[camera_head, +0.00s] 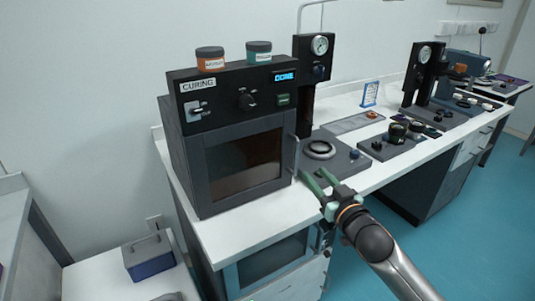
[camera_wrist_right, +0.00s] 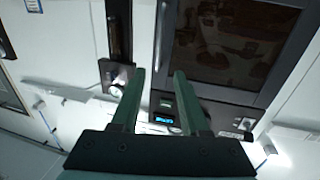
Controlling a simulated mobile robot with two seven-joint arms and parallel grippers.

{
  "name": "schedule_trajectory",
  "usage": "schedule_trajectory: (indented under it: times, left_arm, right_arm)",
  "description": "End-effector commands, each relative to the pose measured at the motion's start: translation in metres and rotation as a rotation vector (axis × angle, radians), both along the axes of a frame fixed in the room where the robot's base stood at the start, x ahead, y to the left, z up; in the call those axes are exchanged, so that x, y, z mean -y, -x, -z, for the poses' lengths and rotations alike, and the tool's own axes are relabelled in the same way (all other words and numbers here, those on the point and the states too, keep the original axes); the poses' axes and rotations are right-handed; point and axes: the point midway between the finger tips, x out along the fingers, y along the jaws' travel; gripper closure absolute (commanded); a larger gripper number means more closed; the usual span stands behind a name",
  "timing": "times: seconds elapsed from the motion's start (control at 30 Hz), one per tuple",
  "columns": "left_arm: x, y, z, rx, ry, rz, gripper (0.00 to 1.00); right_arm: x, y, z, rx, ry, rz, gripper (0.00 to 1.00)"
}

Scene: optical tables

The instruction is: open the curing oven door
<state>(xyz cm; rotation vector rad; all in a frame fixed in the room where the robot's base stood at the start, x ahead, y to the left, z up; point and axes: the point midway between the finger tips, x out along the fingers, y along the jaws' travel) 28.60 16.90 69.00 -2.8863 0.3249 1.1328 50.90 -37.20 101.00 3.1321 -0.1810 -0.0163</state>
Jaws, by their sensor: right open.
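The curing oven (camera_head: 178,130) is a dark box on the white bench, labelled CURING, with a lit blue display. Its door (camera_head: 243,160) has a dark window and looks shut. A thin upright handle (camera_head: 295,158) runs along the door's right edge. My right gripper (camera_head: 314,173) is open and empty, its green fingers just right of the handle's lower part; I see no contact. My left gripper is not in view.
An orange jar (camera_head: 210,59) and a teal jar (camera_head: 259,51) stand on the oven. A gauge stand (camera_head: 312,65) and a round-topped station (camera_head: 322,150) are right of it. The white bench front (camera_head: 250,210) is clear before the door. A blue box (camera_head: 149,257) sits lower left.

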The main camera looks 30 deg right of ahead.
Motion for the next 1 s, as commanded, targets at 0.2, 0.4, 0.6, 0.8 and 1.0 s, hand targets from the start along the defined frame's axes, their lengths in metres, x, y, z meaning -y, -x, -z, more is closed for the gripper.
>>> schedule_trajectory:
  times: [0.2,0.4,0.6,0.8,1.0]
  left_arm:
    - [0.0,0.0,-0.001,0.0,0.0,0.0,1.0]
    - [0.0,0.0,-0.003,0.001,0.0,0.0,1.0]
    - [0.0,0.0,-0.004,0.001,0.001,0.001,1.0]
    - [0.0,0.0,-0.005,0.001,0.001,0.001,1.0]
    - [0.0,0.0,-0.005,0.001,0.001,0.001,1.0]
  right_arm:
    - [0.004,-0.018,-0.007,0.014,0.0,0.004,0.55]
    - [0.008,-0.049,-0.007,0.013,-0.001,0.004,0.55]
    - [0.012,-0.082,-0.006,0.012,-0.001,0.003,0.55]
    - [0.015,-0.109,-0.005,0.01,-0.002,0.003,0.55]
    - [0.016,-0.122,-0.005,0.009,-0.001,0.003,0.55]
